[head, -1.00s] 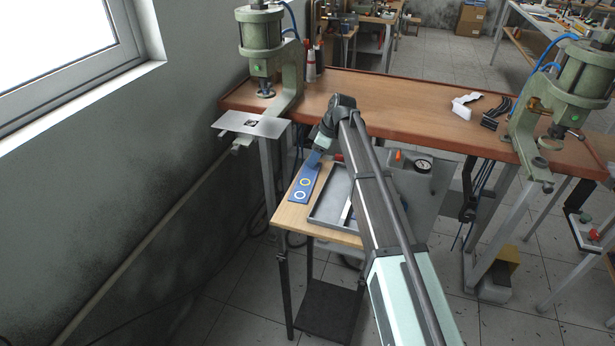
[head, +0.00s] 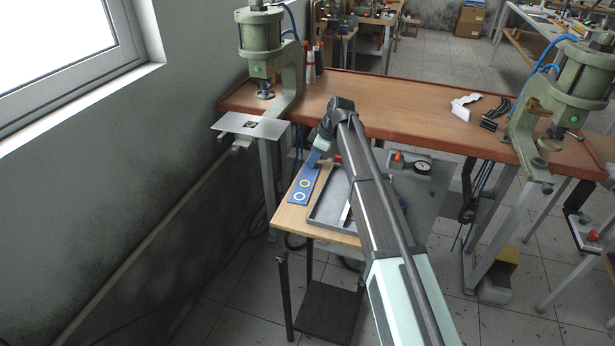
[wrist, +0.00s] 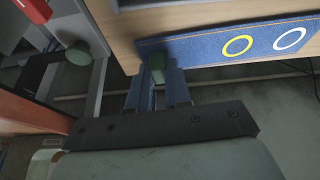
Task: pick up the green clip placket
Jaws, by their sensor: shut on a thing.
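The placket is a blue denim strip (head: 304,184) with a yellow ring and a white ring, at the left side of the small wooden table. It also shows in the wrist view (wrist: 212,48), where a small green clip (wrist: 157,62) is at its left end. My gripper (wrist: 157,76) is shut on the green clip, one finger on each side of it. In the head view my gripper (head: 315,158) is at the strip's far end and hides the clip. I cannot tell whether the strip is clear of the tabletop.
A grey tray (head: 318,224) lies right of the strip on the small table (head: 290,216). A long wooden bench (head: 420,105) stands behind, with a green press (head: 262,50) at its left and another (head: 566,90) at its right. A metal plate (head: 228,122) juts out below the left press.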

